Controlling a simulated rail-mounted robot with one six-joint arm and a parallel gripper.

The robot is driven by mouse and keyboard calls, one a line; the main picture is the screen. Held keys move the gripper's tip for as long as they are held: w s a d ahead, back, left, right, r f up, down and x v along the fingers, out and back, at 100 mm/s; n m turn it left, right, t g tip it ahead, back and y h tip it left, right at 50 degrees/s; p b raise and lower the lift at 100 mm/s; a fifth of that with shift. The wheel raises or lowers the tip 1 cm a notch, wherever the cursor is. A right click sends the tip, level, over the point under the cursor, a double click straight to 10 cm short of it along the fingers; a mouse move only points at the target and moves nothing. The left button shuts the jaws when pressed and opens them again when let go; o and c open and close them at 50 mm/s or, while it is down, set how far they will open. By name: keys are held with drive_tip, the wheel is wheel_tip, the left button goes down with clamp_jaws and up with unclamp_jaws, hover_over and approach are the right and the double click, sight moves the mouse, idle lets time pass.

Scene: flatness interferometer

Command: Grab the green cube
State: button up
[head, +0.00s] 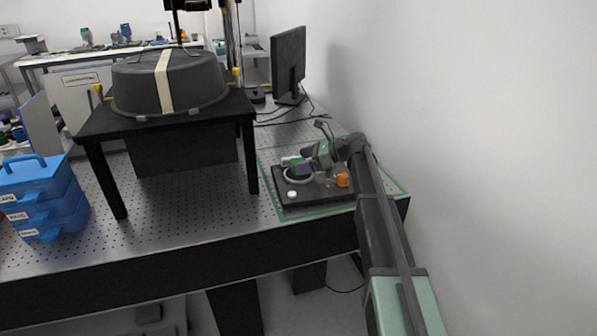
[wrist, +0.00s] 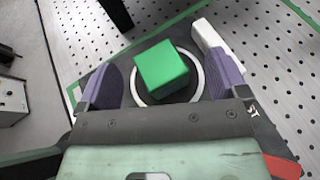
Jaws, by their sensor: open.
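The green cube (wrist: 163,70) sits within a white ring (wrist: 198,84) on a dark plate in the wrist view. My gripper (wrist: 163,82) is open, with one purple finger on each side of the cube and visible gaps between fingers and cube. In the head view my gripper (head: 298,163) is over the dark plate (head: 318,195) at the right of the table. The cube is mostly hidden there by my gripper. I cannot tell the height of the fingertips relative to the cube.
A white bar-shaped piece (wrist: 207,36) lies beside the right finger. An orange object (head: 343,180) and a small white disc (head: 292,194) are on the plate. A black stand (head: 180,113) rises to the left. Blue boxes (head: 42,195) are farther left.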

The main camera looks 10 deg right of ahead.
drive_tip(key=shift+w+a+f, duration=0.2)
drive_tip(key=shift+a+f, duration=0.1)
drive_tip(key=shift+a, duration=0.25)
drive_tip(key=c, duration=1.1)
drive_tip(key=shift+r, duration=0.1)
wheel_tip(320, 180, up, 20)
drive_tip(key=p, duration=2)
